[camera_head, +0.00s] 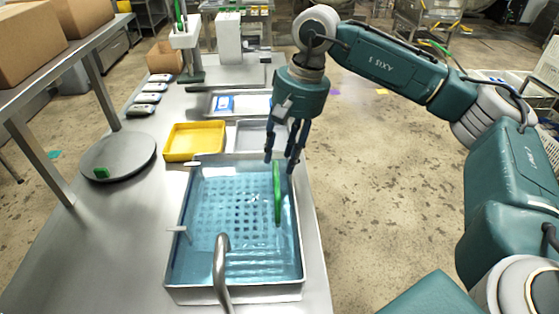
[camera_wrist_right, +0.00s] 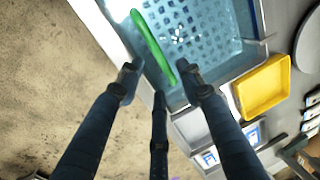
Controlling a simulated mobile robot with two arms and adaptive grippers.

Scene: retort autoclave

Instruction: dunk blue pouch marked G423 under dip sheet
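The dip sheet (camera_head: 237,205) is a perforated panel in the blue water of a steel basin (camera_head: 297,262). A green bar (camera_head: 277,195), perhaps its handle, shows at the basin's right side and also in the right wrist view (camera_wrist_right: 152,45). My right gripper (camera_head: 279,163) hangs over the basin's back right corner. Its three fingers are apart and empty, near one end of the green bar. Blue-and-white pouches (camera_head: 224,103) lie in a tray behind the basin; they also show in the right wrist view (camera_wrist_right: 208,157). Their markings are unreadable. My left gripper is out of view.
A yellow tray (camera_head: 195,142) and a small steel tray (camera_head: 253,134) stand behind the basin. A curved tap (camera_head: 221,262) rises in front. A round plate with a green block (camera_head: 101,173) is at left, below a shelf with cartons (camera_head: 25,45).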

